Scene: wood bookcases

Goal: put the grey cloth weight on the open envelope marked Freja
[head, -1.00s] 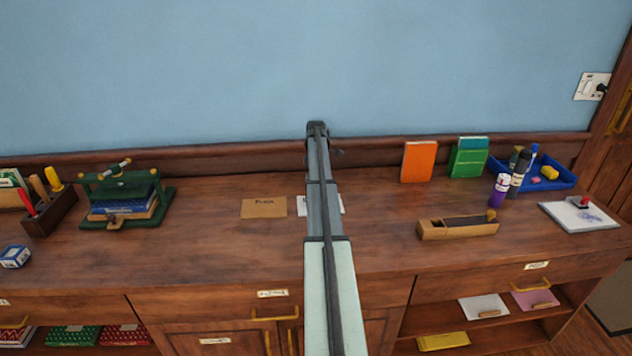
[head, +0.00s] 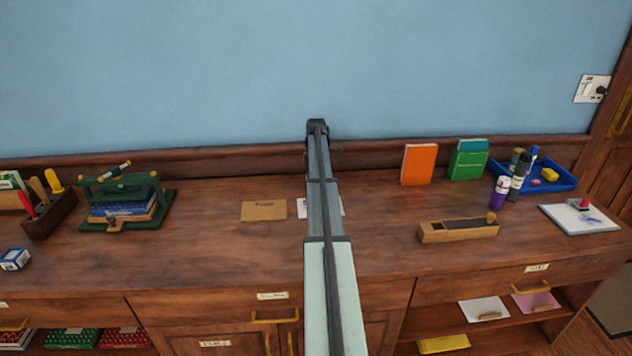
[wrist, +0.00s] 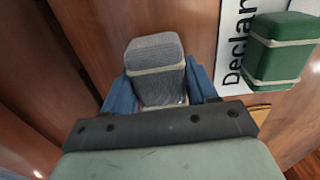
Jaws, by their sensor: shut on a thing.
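My gripper (wrist: 158,88) has its blue fingers shut on the grey cloth weight (wrist: 155,57), a block with a pale band, in the wrist view. In the head view my own arm hides both gripper and weight. A brown envelope (head: 264,211) with a short dark name, hard to read but like Freja, lies on the wooden top left of my arm. A white envelope (head: 302,208) is partly hidden behind the arm. In the wrist view a white envelope marked Declan (wrist: 231,45) has a green weight (wrist: 281,50) on it, right of my gripper.
A green press (head: 125,200) and tool box (head: 50,215) stand at left. A wooden plane (head: 458,231), orange book (head: 419,164), green book (head: 468,163), bottles and blue tray (head: 560,181) stand at right. The top is clear in front of the brown envelope.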

